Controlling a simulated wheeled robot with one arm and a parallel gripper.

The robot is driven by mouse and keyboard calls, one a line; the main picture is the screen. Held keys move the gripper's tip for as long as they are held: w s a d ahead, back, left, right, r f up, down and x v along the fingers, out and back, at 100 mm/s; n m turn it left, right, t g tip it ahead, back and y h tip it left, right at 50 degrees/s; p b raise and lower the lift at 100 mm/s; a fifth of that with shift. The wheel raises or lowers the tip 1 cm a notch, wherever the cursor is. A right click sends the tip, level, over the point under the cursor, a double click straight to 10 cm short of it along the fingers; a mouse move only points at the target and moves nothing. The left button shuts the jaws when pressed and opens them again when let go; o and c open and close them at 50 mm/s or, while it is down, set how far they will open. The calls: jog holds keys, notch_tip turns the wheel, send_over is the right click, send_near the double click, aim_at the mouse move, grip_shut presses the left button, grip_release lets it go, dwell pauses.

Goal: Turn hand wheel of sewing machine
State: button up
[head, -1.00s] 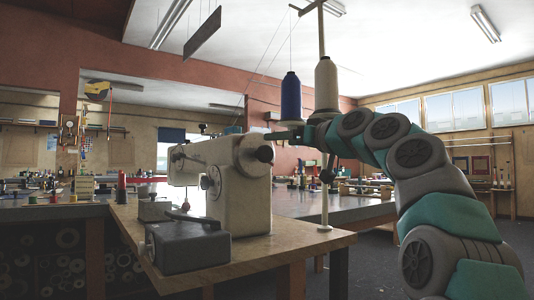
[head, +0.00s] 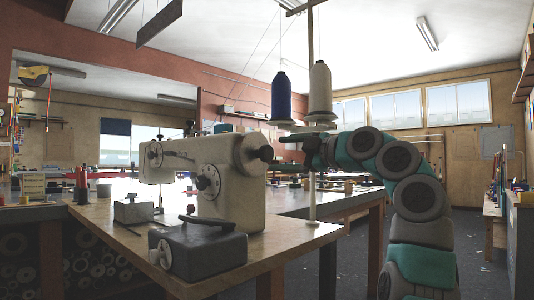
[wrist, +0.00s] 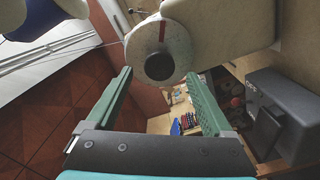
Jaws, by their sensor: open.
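The cream sewing machine (head: 238,195) stands upright on a wooden table. Its hand wheel (head: 250,153), with a dark hub, is at the right end of the body. In the wrist view the hand wheel (wrist: 143,35) is a pale disc with a dark centre and a red mark. My gripper (wrist: 159,75) is open, its two green fingers pointing at the wheel, one to each side of its lower part. The wheel appears just beyond the fingertips; I cannot tell whether they touch it. In the head view my gripper (head: 286,137) is just right of and slightly above the wheel.
A thread stand (head: 312,170) with a blue spool (head: 282,97) and a white spool (head: 320,90) rises close behind my gripper. A grey box (head: 200,248) sits on the table (head: 285,245) in front of the machine. Open floor lies to the right.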

aim_at(269, 154)
jog(key=p+x, duration=0.1)
jog(key=x, duration=0.4)
jog(key=shift+w+a, duration=0.25)
jog(key=c, duration=1.3)
